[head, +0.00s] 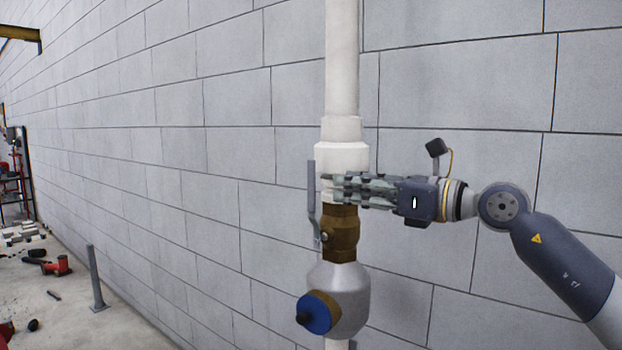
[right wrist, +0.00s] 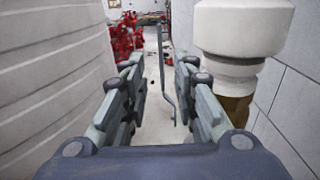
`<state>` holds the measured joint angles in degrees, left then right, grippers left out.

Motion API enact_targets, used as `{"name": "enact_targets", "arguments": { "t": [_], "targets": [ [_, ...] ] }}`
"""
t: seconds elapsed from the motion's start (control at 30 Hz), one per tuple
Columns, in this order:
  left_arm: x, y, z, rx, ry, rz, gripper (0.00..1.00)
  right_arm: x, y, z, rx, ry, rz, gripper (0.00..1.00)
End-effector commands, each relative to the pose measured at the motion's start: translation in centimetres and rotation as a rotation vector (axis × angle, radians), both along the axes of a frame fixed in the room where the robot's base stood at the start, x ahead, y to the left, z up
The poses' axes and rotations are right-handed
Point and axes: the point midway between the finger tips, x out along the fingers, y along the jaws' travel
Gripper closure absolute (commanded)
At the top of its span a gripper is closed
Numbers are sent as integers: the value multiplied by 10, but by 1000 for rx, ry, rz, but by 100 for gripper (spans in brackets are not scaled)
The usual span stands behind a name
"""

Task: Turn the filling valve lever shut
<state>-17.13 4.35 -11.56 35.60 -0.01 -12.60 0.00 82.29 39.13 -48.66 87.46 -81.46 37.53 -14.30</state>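The filling valve lever (head: 311,190) is a thin grey bent handle. It stands upright to the left of the brass valve body (head: 341,234) on the vertical white pipe (head: 341,60). My right gripper (head: 328,188) reaches in from the right, across the white pipe fitting, with its fingertips just short of the lever. In the right wrist view the gripper (right wrist: 160,85) is open, and the lever (right wrist: 164,75) shows between its two fingers. I cannot tell whether either finger touches it. My left gripper is not in view.
Below the valve is a grey rounded body with a blue cap (head: 314,313). A grey block wall (head: 230,100) runs behind the pipe. A grey post (head: 95,277) and red tools (head: 57,265) are on the floor at left. Space left of the lever is clear.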

Motion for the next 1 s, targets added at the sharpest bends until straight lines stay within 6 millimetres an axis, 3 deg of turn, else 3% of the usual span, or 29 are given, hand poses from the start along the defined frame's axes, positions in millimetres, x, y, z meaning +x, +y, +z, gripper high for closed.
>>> {"name": "enact_targets", "arguments": {
  "t": [0.4,0.6,0.9,1.0],
  "targets": [
    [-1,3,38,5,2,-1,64,43,63,4,5,3,4,73],
    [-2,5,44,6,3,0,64,54,76,2,4,2,3,73],
    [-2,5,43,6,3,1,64,55,78,0,4,1,3,73],
    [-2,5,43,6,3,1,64,55,78,1,4,1,3,94]
  ]
}}
